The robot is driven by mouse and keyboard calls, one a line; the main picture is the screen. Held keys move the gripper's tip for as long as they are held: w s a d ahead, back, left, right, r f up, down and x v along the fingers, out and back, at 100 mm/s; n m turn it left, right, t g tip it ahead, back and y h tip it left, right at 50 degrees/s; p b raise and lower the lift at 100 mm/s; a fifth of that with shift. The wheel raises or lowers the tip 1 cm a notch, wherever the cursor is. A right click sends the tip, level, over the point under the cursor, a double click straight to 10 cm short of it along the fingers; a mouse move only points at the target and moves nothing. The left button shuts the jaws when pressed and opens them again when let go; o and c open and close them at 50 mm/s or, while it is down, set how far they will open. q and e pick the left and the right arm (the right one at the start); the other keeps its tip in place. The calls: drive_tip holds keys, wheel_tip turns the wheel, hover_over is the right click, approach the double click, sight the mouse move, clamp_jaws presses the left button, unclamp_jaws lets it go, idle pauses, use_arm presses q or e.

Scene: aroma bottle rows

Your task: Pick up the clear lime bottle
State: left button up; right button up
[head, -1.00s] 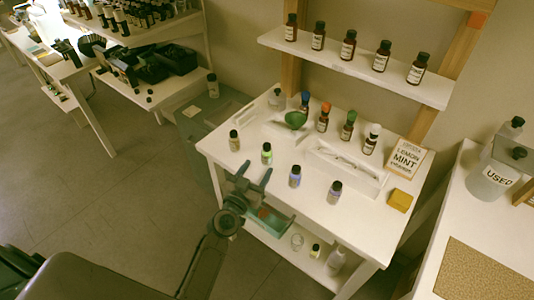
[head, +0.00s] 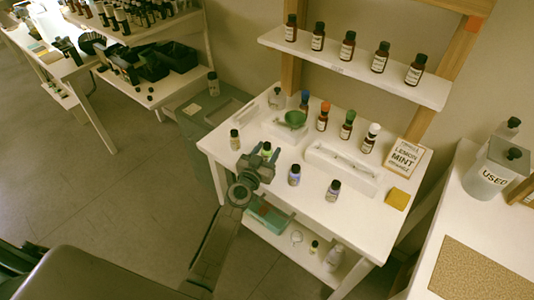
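The clear lime bottle (head: 266,149) stands upright near the front left of the white table (head: 222,145). It has a dark cap and a pale green body. My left gripper (head: 266,155) is at this bottle, its two fingers apart with the bottle between or just beyond them. The gripper hides the lower part of the bottle, and I cannot tell whether the fingers touch it. My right gripper is out of view.
A sign (head: 405,157) stands at the right.

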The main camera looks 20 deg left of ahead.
sight(266, 146)
use_arm(q)
drive_tip(key=c, duration=0.7)
drive_tip(key=shift+r, duration=0.1)
wheel_tip(266, 146, up, 3)
drive_tip(key=p, duration=0.2)
drive_tip(key=shift+r+p, duration=0.15)
drive_tip(key=shift+p, duration=0.2)
drive_tip(key=shift+s+a, duration=0.1)
drive_tip(key=shift+s, duration=0.2)
drive_tip(key=s+a+r+b, duration=0.1)
drive_tip(key=s+a+b, duration=0.15)
drive_tip(key=s, duration=1.05)
drive_tip(key=shift+s+a+r+p, duration=0.2)
drive_tip(key=shift+s+r+p, duration=0.1)
drive_tip(key=shift+r+p, duration=0.75)
drive_tip(key=shift+s+a+r+p, duration=0.2)
drive_tip(key=shift+s+r+p, duration=0.15)
drive_tip(key=shift+r+p, duration=0.7)
drive_tip(key=shift+s+a+r+p, duration=0.2)
drive_tip(key=shift+s+r+p, duration=0.1)
drive_tip(key=shift+r+p, duration=0.75)
